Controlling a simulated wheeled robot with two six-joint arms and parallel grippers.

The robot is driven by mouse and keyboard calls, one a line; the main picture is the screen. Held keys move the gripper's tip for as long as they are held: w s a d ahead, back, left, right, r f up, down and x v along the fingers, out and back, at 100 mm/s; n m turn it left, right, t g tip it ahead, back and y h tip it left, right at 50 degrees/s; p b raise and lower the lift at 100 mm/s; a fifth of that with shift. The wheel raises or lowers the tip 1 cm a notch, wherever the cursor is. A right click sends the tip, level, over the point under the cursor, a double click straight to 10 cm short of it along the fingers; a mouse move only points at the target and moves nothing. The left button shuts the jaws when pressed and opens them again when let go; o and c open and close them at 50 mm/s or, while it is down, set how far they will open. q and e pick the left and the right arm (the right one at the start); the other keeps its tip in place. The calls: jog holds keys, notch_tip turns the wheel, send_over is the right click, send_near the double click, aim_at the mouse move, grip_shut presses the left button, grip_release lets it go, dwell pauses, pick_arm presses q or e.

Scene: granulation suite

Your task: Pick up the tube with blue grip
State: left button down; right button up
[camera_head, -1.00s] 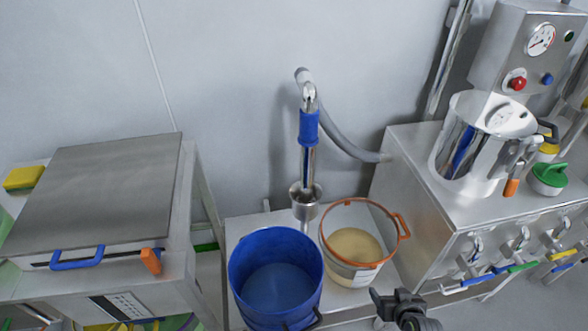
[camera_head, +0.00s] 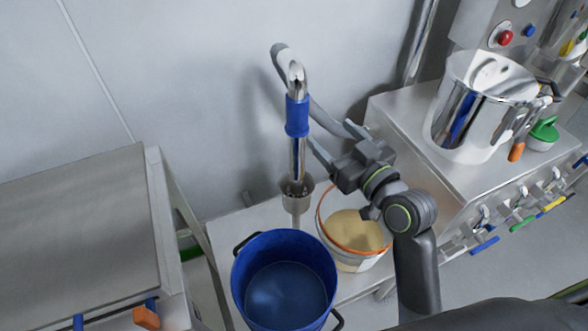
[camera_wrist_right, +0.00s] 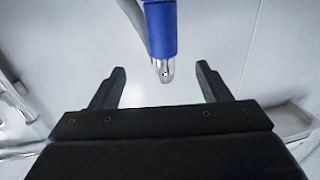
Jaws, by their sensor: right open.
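The metal tube with the blue grip (camera_head: 297,116) stands upright in a small metal cup (camera_head: 297,196) near the wall, with a grey hose bending from its top. My right gripper (camera_head: 333,143) is open just to the right of the tube, its fingers directed toward it. In the right wrist view the blue grip (camera_wrist_right: 160,28) comes down from the top, ahead of the gap between the open fingers (camera_wrist_right: 161,84) and roughly centred. The tube is not between the fingers. My left gripper is not in view.
A blue bucket (camera_head: 239,275) and an orange-rimmed bucket (camera_head: 322,226) of pale powder stand below the tube. A steel cabinet with a metal pot (camera_head: 448,128) is at the right. A steel-topped table (camera_head: 75,225) is at the left.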

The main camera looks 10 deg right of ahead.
aim_at(306, 109)
jog(key=p+x, duration=0.1)
jog(key=x, duration=0.7)
jog(key=shift+w+a, duration=0.1)
jog(key=shift+w, duration=0.1)
jog(key=shift+w+a, duration=0.2)
jog(key=shift+w, duration=0.3)
jog(key=shift+p+x, duration=0.6)
jog(key=shift+x, duration=2)
jog(key=shift+a, duration=0.2)
grip_shut()
